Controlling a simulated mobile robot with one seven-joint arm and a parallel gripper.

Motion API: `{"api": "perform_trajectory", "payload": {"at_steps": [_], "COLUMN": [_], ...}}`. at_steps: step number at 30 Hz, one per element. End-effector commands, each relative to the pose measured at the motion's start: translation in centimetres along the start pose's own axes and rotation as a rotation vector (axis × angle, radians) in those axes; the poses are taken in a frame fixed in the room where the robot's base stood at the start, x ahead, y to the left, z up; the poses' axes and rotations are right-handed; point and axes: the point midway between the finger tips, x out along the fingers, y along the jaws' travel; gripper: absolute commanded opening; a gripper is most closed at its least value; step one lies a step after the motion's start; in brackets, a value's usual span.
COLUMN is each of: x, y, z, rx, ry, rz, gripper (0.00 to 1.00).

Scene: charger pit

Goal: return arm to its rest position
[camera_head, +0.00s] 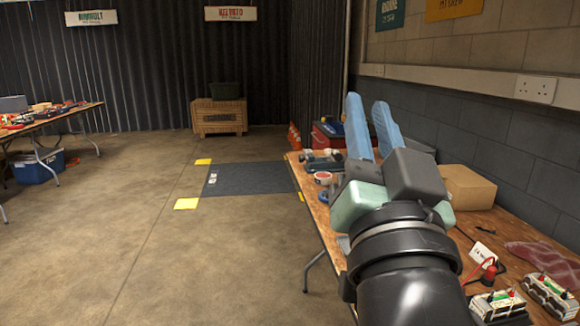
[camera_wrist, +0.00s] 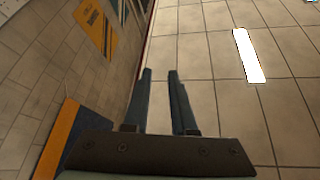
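My arm reaches up over the right-hand workbench in the head view. My gripper (camera_head: 369,104) points up and away, its two blue fingers parted with nothing between them. In the wrist view the fingers of my gripper (camera_wrist: 160,75) also stand apart with a clear gap and hold nothing. The wrist camera looks up towards a panelled ceiling with a bright lamp (camera_wrist: 248,55).
The wooden workbench (camera_head: 312,196) holds a cardboard box (camera_head: 468,187), a red toolbox (camera_head: 327,136) and two battery-like units at its near end, one of them a charger unit (camera_head: 551,296). A block wall (camera_head: 480,130) stands right. Open floor (camera_head: 130,250) lies left, with a dark mat (camera_head: 248,178).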

Motion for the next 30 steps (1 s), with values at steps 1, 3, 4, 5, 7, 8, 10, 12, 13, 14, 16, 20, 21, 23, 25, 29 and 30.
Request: {"api": "perform_trajectory", "payload": {"at_steps": [1, 3, 4, 5, 7, 8, 10, 12, 13, 14, 16, 20, 21, 23, 25, 29, 30], "x": [-0.7, -1.9, -2.5, -3.2, -5.1, -6.0, -3.8, -2.9, -2.5, -2.1, -1.2, 0.7, 1.3, 2.1, 3.1, 4.5, 4.8], "y": [-3.2, -6.8, -8.2, -9.5, -12.3, -13.3, -13.4, -13.8, -14.0, -14.3, -14.8, -15.9, -16.2, -16.8, -17.3, -18.1, -18.3], "z": [-1.6, -3.9, -4.9, -5.9, -8.3, -9.3, -11.7, -13.1, -13.8, -14.5, -16.2, -19.6, -20.6, -22.2, -24.0, -26.5, -27.1], "rx": [-0.050, -0.120, -0.146, -0.172, -0.225, -0.245, -0.246, -0.245, -0.244, -0.244, -0.243, -0.242, -0.241, -0.241, -0.241, -0.240, -0.240], "ry": [0.060, 0.146, 0.183, 0.220, 0.311, 0.351, 0.329, 0.327, 0.326, 0.326, 0.324, 0.323, 0.322, 0.322, 0.321, 0.321, 0.320], "rz": [-0.047, -0.092, -0.108, -0.122, -0.150, -0.158, -0.144, -0.144, -0.144, -0.144, -0.144, -0.144, -0.145, -0.145, -0.145, -0.145, -0.145], "gripper": [0.25, 0.25, 0.25, 0.25, 0.25, 0.25, 0.25, 0.25, 0.25, 0.25, 0.25, 0.25, 0.25, 0.25, 0.25, 0.25, 0.25]}}
